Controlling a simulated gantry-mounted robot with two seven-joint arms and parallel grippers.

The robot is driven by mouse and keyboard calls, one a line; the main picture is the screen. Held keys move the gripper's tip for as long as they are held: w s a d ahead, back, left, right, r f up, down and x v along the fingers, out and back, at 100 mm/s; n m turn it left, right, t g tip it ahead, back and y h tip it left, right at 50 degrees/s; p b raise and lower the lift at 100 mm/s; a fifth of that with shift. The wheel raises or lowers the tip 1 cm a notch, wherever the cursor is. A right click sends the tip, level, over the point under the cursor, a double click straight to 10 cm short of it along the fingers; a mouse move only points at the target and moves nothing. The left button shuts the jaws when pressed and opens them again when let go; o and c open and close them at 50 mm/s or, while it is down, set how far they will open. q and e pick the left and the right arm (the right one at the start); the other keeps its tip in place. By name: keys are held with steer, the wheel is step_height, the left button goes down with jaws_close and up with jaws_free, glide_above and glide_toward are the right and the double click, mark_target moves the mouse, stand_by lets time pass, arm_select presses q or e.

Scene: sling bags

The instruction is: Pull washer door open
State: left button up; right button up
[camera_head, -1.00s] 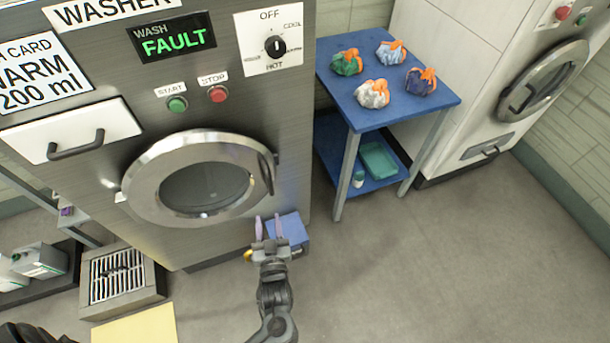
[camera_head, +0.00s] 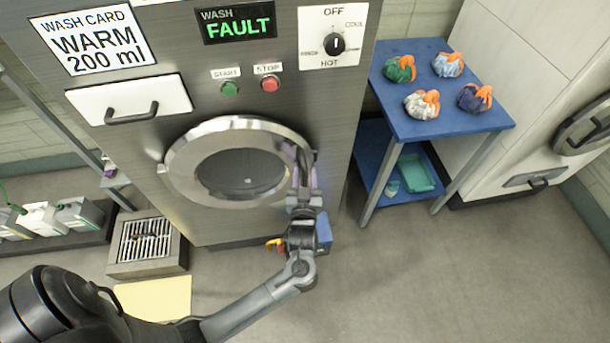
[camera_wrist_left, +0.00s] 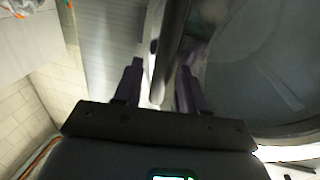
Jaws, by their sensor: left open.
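The washer door (camera_head: 182,170) is a round metal ring with dark glass on the front of the washer. It looks shut. Its handle (camera_wrist_left: 170,45) is a curved bar at the door's right edge. My left gripper (camera_head: 300,165) is at that right edge in the head view. In the left wrist view the gripper (camera_wrist_left: 158,88) has its two purple fingers apart, with the handle bar between them. I cannot tell whether the fingers touch the bar. My right gripper is not in view.
A blue table (camera_head: 410,125) with several tied bags stands to the right of the washer. A floor drain box (camera_head: 147,243) and a yellow mat (camera_head: 155,299) lie at the lower left. A white drawer (camera_head: 130,99) sits above the door. The floor to the right is clear.

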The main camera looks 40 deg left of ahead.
arm_select(q)
steer(key=shift+w+a, duration=0.25)
steer(key=shift+w, duration=0.05)
jaws_close()
stand_by(0.3)
